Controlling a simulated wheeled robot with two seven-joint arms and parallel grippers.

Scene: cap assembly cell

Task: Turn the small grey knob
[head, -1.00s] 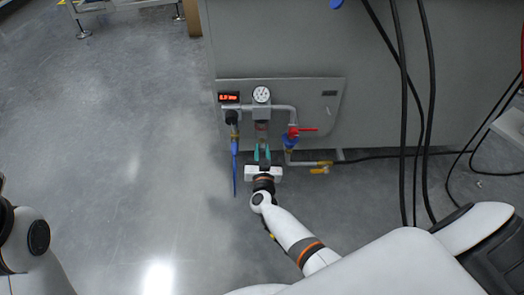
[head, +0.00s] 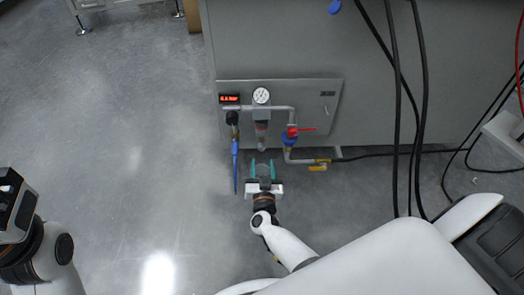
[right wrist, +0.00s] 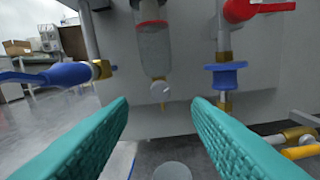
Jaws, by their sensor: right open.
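The small grey knob (right wrist: 160,90) is a round light disc under the clear filter bowl (right wrist: 155,50), in the middle of the right wrist view. In the head view the bowl (head: 262,130) hangs below the gauge, and the knob is too small to make out clearly. My right gripper (head: 262,163) is open, its teal fingers just below the bowl. In the right wrist view its fingers (right wrist: 160,112) are spread left and right, with the knob beyond their tips, apart from both. My left arm's end (head: 15,205) shows at the left edge; no fingers can be seen.
A blue-handled valve (right wrist: 62,75) is left of the bowl; a red-handled valve (head: 300,130) is right. A yellow-handled valve (head: 318,167) sits low right. A round grey thing (right wrist: 172,170) shows below the fingers. Black cables (head: 393,110) hang at right. Floor at left is clear.

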